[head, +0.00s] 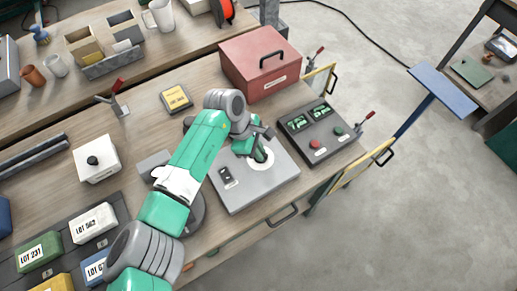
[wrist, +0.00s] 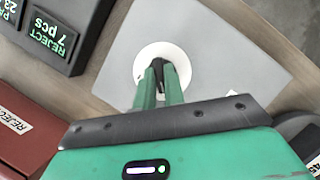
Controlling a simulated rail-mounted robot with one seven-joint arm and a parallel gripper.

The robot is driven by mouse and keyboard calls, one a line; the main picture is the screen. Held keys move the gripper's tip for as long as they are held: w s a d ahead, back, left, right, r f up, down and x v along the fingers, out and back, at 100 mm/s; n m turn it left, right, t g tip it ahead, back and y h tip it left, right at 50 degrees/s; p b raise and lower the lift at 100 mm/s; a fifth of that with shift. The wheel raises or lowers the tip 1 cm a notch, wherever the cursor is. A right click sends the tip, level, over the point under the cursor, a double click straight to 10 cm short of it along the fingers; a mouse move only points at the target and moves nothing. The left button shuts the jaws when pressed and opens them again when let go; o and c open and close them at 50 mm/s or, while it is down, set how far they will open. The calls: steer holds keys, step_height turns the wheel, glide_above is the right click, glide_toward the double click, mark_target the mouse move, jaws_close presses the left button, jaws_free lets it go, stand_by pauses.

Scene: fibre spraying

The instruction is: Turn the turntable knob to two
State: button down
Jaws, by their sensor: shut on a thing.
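The turntable control box is a flat grey panel (head: 232,195) near the table's front edge, with a round white dial (head: 268,166) and a small dark switch plate (head: 227,176) on top. In the wrist view the white dial (wrist: 180,58) lies under my fingertips. My gripper (head: 260,156) points down at the dial, its green fingers (wrist: 159,75) closed around a dark knob (wrist: 158,70) at the dial's middle. The fingers cover most of the knob, and I cannot read its setting or any numbers around it.
A control box with green displays (head: 313,124) stands close on the right, and a red box (head: 262,62) behind. A white box with a black knob (head: 92,160) is at left. A dark round plate (head: 195,212) is partly hidden under my arm. Lot-labelled boxes (head: 94,222) stand at lower left.

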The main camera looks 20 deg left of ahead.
steer(key=shift+r+p, duration=0.2)
steer(key=shift+p, duration=0.2)
steer(key=shift+d+r+m+p, duration=0.15)
steer(key=shift+m+p, duration=0.35)
steer(key=shift+p, duration=0.75)
steer(key=shift+w+m+g+p, duration=0.1)
steer(key=shift+m+g+p, duration=0.3)
steer(key=shift+m+p, duration=0.2)
steer(key=m+b, duration=0.1)
steer(key=f+m+g+b, duration=0.1)
steer(key=shift+w+m, duration=0.1)
steer(key=shift+m, duration=0.2)
steer(key=shift+r+m+g+b, duration=0.1)
steer(key=shift+m+g+b, duration=0.6)
steer(key=shift+m+b, duration=0.95)
steer(key=shift+r+m+y, duration=0.1)
steer(key=shift+m+y, duration=0.25)
steer(key=shift+y, duration=0.05)
steer(key=c, duration=1.5)
jaws_free()
